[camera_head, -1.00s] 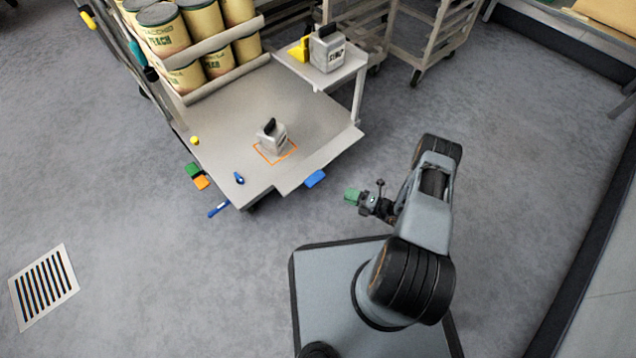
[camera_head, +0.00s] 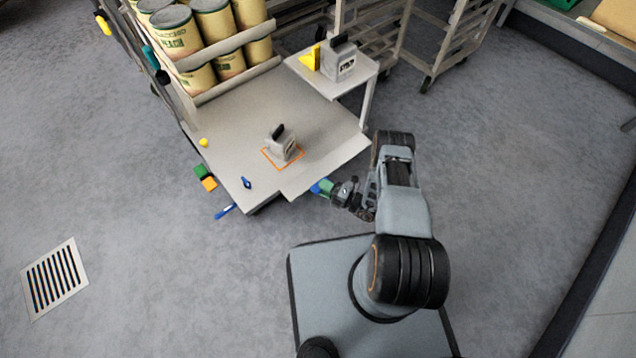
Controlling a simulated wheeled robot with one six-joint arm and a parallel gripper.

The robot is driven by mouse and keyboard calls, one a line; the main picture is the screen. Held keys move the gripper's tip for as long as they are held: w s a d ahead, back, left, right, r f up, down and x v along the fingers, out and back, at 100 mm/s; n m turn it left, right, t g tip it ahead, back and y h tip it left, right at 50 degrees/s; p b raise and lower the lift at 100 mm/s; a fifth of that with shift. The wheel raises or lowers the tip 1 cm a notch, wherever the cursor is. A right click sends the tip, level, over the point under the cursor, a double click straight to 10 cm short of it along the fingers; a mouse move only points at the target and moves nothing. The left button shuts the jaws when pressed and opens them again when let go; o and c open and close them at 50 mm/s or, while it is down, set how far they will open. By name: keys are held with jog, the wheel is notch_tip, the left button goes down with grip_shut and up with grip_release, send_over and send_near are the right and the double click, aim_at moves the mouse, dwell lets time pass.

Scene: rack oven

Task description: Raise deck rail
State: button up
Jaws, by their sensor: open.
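A cart with a flat grey deck (camera_head: 235,130) stands at upper centre. Two pale bars run in front of its cans, an upper bar (camera_head: 228,46) and a lower bar (camera_head: 238,79); I cannot tell which part is the deck rail. A blue tab (camera_head: 317,188) sticks out from the deck's front right edge. My gripper (camera_head: 327,188) is open, its green tips at the blue tab and partly covering it. I cannot tell whether they touch it or surround it.
A grey weight (camera_head: 283,148) stands within an orange outline on the deck. A second weight (camera_head: 342,62) stands on a raised shelf. Green (camera_head: 200,172) and orange (camera_head: 209,184) tabs and a blue lever (camera_head: 225,211) are at the left edge. Rack carts stand behind.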

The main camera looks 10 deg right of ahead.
jog(key=shift+w+a, duration=0.35)
jog(key=shift+a, duration=0.1)
grip_shut()
dwell(0.4)
